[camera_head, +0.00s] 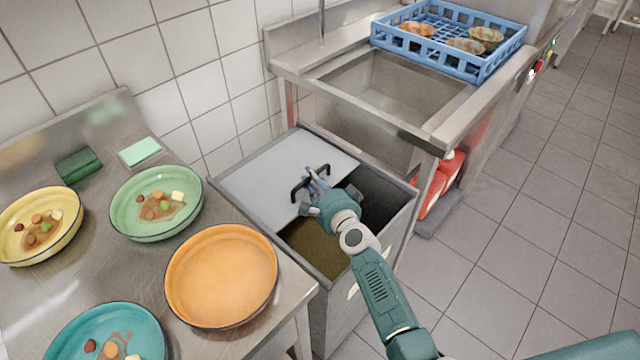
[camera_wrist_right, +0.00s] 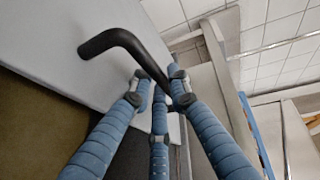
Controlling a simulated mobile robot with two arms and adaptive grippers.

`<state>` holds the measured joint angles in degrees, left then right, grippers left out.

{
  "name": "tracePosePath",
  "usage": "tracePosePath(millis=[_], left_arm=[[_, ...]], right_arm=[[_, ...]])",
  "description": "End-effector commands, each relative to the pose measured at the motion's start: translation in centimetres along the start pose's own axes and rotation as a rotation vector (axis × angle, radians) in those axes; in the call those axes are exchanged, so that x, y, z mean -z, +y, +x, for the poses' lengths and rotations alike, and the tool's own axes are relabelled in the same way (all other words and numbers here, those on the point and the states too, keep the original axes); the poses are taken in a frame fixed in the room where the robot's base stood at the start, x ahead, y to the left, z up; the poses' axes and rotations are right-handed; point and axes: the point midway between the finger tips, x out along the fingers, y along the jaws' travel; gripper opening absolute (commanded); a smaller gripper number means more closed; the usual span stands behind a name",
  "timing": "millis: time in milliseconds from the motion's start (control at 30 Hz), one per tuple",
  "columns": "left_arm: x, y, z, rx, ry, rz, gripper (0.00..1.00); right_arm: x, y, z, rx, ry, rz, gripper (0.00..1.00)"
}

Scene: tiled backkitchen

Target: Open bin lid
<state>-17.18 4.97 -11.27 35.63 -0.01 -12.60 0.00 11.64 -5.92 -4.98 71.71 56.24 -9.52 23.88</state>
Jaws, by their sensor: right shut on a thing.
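The bin (camera_head: 340,315) is a grey metal box between the counter and the sink. Its flat light-grey lid (camera_head: 262,178) covers the back left part of the top, and the rest is open onto a dark inside with a brownish bottom. A black bar handle (camera_head: 301,183) stands on the lid near its edge. My right gripper (camera_head: 316,184) is at the handle, its blue fingers shut on the handle's right end. The right wrist view shows the fingers (camera_wrist_right: 158,88) around the black handle (camera_wrist_right: 118,38), with the lid (camera_wrist_right: 62,38) behind. My left gripper is not in view.
A steel counter (camera_head: 130,270) at left holds an orange plate (camera_head: 222,275), several plates with food scraps and sponges. A steel sink (camera_head: 390,95) with a blue rack (camera_head: 445,35) stands behind the bin. Red containers (camera_head: 440,182) are under it. The tiled floor at right is clear.

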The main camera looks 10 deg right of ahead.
Motion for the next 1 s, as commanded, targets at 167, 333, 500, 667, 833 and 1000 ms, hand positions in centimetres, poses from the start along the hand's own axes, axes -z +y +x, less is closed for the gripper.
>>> tracePosePath(millis=[167, 333, 500, 667, 833, 1000], left_arm=[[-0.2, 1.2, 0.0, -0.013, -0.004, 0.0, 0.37], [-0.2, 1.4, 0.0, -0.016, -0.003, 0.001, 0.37], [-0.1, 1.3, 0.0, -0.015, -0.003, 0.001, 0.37], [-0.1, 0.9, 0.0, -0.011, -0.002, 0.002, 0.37], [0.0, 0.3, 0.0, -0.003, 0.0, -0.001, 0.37], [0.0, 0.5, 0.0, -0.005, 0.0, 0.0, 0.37]], right_arm=[[-0.1, -0.2, 0.2, 0.002, 0.0, -0.002, 0.0], [-0.1, -0.1, 0.2, 0.001, 0.0, -0.002, 0.0], [-0.1, -0.1, 0.2, 0.001, 0.0, -0.001, 0.36], [-0.1, -0.1, 0.2, 0.001, 0.0, -0.001, 0.36], [-0.1, -0.1, -0.2, 0.001, 0.0, 0.001, 0.36], [-0.1, 0.0, -2.5, 0.001, 0.001, 0.002, 0.36]])
